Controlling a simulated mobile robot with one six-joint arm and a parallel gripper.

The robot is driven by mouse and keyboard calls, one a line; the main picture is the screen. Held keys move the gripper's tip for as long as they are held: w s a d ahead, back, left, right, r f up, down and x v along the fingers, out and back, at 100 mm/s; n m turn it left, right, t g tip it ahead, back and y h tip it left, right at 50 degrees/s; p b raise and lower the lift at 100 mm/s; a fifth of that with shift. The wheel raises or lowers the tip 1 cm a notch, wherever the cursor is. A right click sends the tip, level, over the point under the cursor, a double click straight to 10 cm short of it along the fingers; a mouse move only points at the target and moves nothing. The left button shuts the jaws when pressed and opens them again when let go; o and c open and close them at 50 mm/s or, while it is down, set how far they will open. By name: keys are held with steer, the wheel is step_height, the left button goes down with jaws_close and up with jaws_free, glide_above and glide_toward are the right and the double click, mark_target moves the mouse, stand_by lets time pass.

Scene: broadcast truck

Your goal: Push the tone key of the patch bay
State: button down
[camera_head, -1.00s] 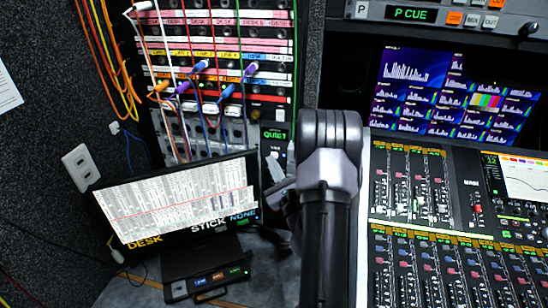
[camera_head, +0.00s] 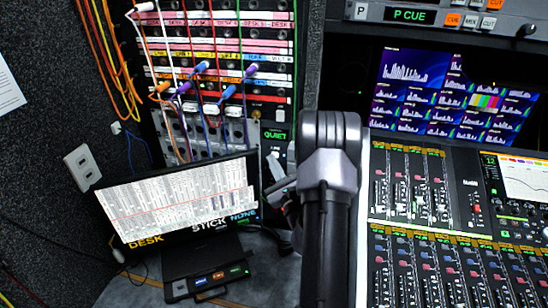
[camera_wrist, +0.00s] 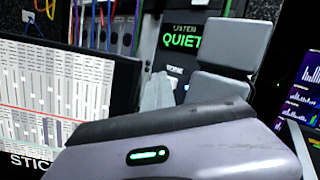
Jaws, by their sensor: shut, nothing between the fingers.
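The patch bay (camera_head: 217,57) stands at the upper left in the head view, with pink and yellow label strips and plugged cables. At its lower right is a panel with a green display (camera_head: 276,135) reading QUIET. In the wrist view this display (camera_wrist: 182,41) has a label (camera_wrist: 175,69) under it that seems to read TONE. A small bluish spot shows below the label; I cannot tell whether it is the key. My gripper (camera_head: 277,170) is shut and empty, in front of the panel's lower part. Its pale fingers (camera_wrist: 158,93) hide part of the panel. Contact cannot be told.
A tilted monitor (camera_head: 180,200) stands left of my gripper, close to it. A small box with several coloured keys (camera_head: 208,283) lies in front of the monitor. A mixing desk (camera_head: 455,225) fills the right. Cables hang across the patch bay.

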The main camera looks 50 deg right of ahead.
steer(key=shift+d+r, duration=0.4)
steer(key=shift+r, duration=0.25)
stand_by(0.8)
steer(key=shift+f, duration=0.1)
steer(key=shift+a, duration=0.1)
steer(key=shift+s+a+f+b, duration=0.1)
steer(key=shift+a+f+b, duration=0.4)
steer(key=shift+b, duration=0.5)
steer(key=shift+s+a+b, duration=0.3)
steer(key=shift+a+b, duration=0.05)
steer(key=shift+a, duration=0.25)
steer(key=shift+s+a+b, duration=0.35)
steer(key=shift+a, duration=0.3)
steer(key=shift+s+a+b, duration=0.3)
steer(key=shift+a+b, duration=0.05)
steer(key=shift+a, duration=0.25)
steer(key=shift+f, duration=0.1)
